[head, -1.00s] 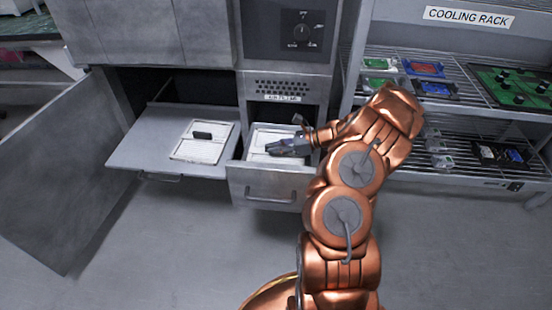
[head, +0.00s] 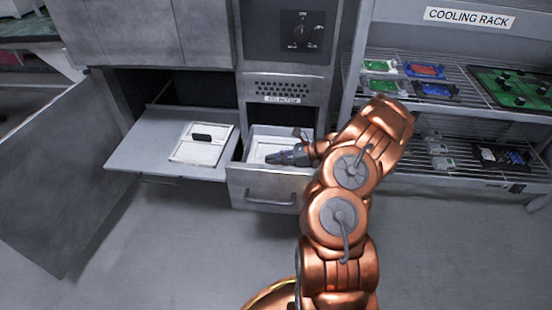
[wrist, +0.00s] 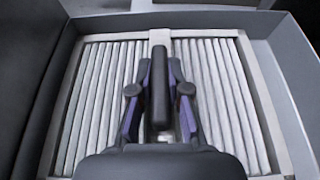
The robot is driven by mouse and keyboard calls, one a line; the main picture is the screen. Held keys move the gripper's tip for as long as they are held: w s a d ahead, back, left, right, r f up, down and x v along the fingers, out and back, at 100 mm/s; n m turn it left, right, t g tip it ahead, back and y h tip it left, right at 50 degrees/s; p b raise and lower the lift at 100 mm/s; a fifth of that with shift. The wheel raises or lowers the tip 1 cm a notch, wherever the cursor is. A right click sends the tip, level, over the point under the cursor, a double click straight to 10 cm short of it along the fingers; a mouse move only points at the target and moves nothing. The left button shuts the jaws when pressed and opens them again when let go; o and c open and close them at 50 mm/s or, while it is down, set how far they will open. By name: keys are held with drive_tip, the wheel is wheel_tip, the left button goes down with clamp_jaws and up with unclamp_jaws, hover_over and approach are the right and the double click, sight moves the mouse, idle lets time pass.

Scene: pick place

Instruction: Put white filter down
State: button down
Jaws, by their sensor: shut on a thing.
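The white filter (wrist: 215,85) is a pleated panel with a pale frame and a dark bar handle (wrist: 159,85) along its middle. In the wrist view my gripper (wrist: 159,95) is shut on this handle, one finger on each side. The filter lies within the walls of the open drawer (wrist: 285,70); whether it touches the drawer floor I cannot tell. In the head view my gripper (head: 290,157) is inside the drawer (head: 262,190), and the filter (head: 262,150) shows only partly behind it.
A second white filter (head: 198,152) with a dark handle lies on the pulled-out shelf (head: 135,150) to the left. A cabinet door (head: 60,180) hangs open at far left. The cooling rack (head: 450,105) with circuit boards stands at right.

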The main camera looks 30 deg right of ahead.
drive_tip(key=shift+f, duration=0.2)
drive_tip(key=c, duration=1.1)
unclamp_jaws()
drive_tip(key=shift+c, duration=0.2)
drive_tip(key=shift+r, duration=0.1)
